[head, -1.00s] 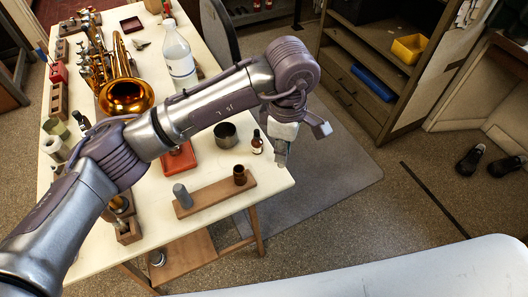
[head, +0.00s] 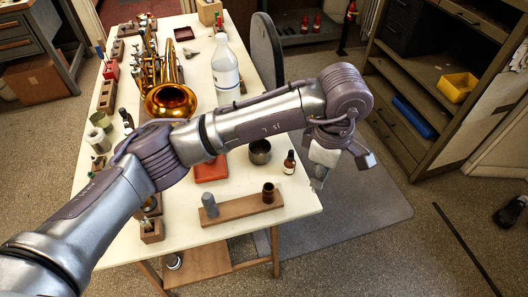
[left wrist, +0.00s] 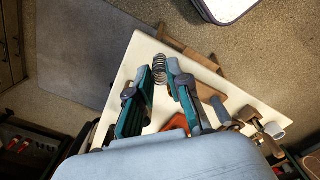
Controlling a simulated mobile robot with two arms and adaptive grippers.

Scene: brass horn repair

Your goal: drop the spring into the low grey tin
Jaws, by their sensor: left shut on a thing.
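My left gripper (head: 319,178) hangs off the right edge of the table, just right of a small amber bottle. In the left wrist view, its fingers (left wrist: 161,72) are shut on a dark coiled spring (left wrist: 160,70), which sits between the tips. I cannot make out the spring in the head view. The tin is not clearly seen in the left wrist view. My right gripper is not in view.
The amber bottle (head: 289,162) stands near the tin. A wooden board (head: 232,209) with a grey peg and a brown cup lies in front. A red tray (head: 212,169) lies left of the tin, partly under my arm. A clear bottle (head: 226,72) and brass horn (head: 171,100) stand farther back.

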